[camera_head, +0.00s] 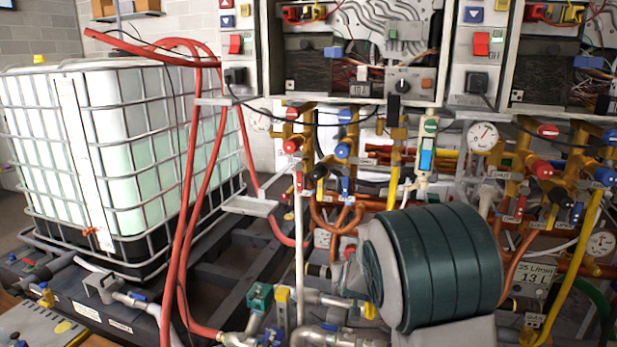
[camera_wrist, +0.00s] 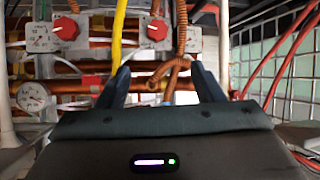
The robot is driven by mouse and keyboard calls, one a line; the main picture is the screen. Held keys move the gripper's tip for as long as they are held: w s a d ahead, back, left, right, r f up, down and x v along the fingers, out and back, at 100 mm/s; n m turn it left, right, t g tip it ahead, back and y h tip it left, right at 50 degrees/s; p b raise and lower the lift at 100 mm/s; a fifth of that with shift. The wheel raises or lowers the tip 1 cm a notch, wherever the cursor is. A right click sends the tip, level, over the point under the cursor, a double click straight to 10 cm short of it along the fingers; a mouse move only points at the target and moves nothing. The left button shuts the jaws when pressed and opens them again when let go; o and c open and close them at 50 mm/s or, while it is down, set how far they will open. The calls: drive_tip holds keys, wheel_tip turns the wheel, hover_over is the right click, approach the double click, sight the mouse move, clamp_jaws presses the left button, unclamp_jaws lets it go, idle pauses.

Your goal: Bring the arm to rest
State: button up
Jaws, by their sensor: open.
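My gripper (camera_wrist: 161,80) shows in the wrist view, with its two dark fingers spread wide apart. A curled copper-brown pipe (camera_wrist: 172,70) shows in the gap between the fingers, seemingly behind them. I cannot tell how far it is from them. Nothing is visibly held. The lower part of the wrist view is filled by my dark gripper body. In the head view I cannot make out my arm or gripper.
The wrist view shows red knobs (camera_wrist: 65,28), a gauge (camera_wrist: 32,95), a yellow pipe (camera_wrist: 117,40) and red hoses (camera_wrist: 290,60) near my gripper.

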drive_tip(key=s+d+r+g+p, duration=0.1)
drive_tip(key=s+r+g+p, duration=0.2)
drive_tip(key=s, duration=0.9)
drive_tip(key=s+d+r+g+y+p, duration=0.1)
drive_tip(key=s+r+g+p, duration=0.2)
drive_tip(key=s+r+p, duration=0.3)
drive_tip(key=s+d+r+g+p, duration=0.1)
drive_tip(key=s+r+g+p, duration=0.2)
drive_tip(key=s+r, duration=0.6)
drive_tip(key=s+p, duration=0.1)
drive_tip(key=s, duration=0.8)
drive_tip(key=shift+s+r, duration=0.3)
drive_tip(key=shift+r, duration=0.05)
drive_tip(key=shift+a, duration=0.1)
drive_tip(key=c, duration=0.5)
drive_tip(key=shift+d, duration=0.2)
drive_tip(key=shift+c, duration=0.2)
